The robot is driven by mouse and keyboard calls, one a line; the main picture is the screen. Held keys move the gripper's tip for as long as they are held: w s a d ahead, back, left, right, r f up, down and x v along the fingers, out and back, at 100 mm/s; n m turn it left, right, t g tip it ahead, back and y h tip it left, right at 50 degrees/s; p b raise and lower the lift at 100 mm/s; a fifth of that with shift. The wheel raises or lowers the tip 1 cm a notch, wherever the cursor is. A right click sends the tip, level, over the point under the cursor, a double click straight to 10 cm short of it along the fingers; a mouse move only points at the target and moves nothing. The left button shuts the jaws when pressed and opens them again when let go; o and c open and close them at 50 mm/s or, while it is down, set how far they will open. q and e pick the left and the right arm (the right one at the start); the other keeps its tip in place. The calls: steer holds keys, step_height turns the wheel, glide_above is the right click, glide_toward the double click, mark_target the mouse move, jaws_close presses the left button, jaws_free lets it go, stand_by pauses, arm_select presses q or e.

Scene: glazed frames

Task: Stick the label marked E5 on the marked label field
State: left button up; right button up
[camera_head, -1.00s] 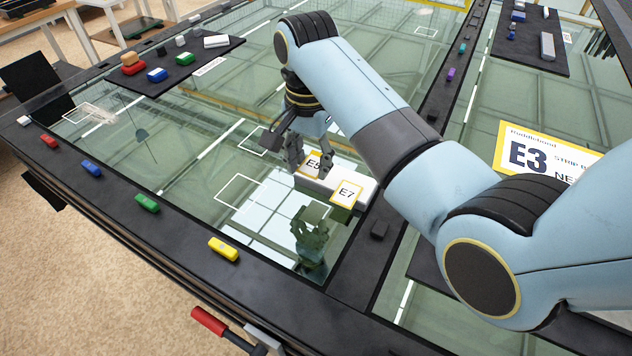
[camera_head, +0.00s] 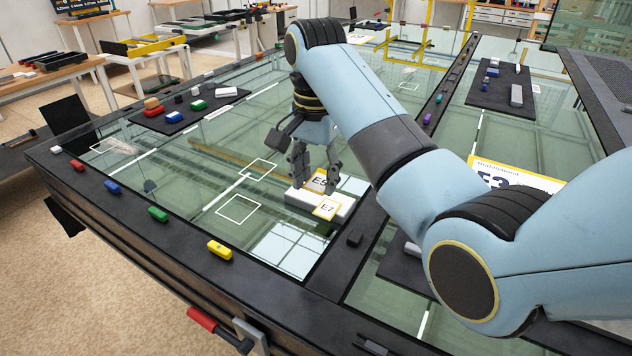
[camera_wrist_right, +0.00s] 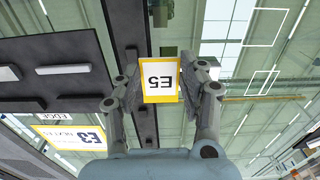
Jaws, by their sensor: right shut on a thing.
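My right gripper (camera_head: 316,180) is shut on the label E5 (camera_head: 319,181), a white card with a yellow border. In the right wrist view the label E5 (camera_wrist_right: 160,80) sits between the fingertips (camera_wrist_right: 160,88), its text upside down. A white block (camera_head: 343,207) stands under and beside the gripper, with the label E7 (camera_head: 327,208) at its front. I cannot tell whether E5 touches the block. Two white square outlines, a near one (camera_head: 238,208) and a far one (camera_head: 260,168), lie on the glass left of the gripper. I cannot tell which is the marked field. My left gripper is out of view.
Yellow (camera_head: 220,249), green (camera_head: 158,214), blue (camera_head: 112,187) and red (camera_head: 78,165) pieces line the dark frame edge. A dark mat (camera_head: 150,124) with blocks lies at the back left. An E3 sign (camera_head: 530,178) is partly behind my arm. Glass around the outlines is clear.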

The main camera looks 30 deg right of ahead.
steer(key=shift+r, duration=1.1)
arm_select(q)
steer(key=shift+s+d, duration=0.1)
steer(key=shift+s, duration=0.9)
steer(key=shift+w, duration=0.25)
arm_select(e)
steer(key=shift+r, duration=0.1)
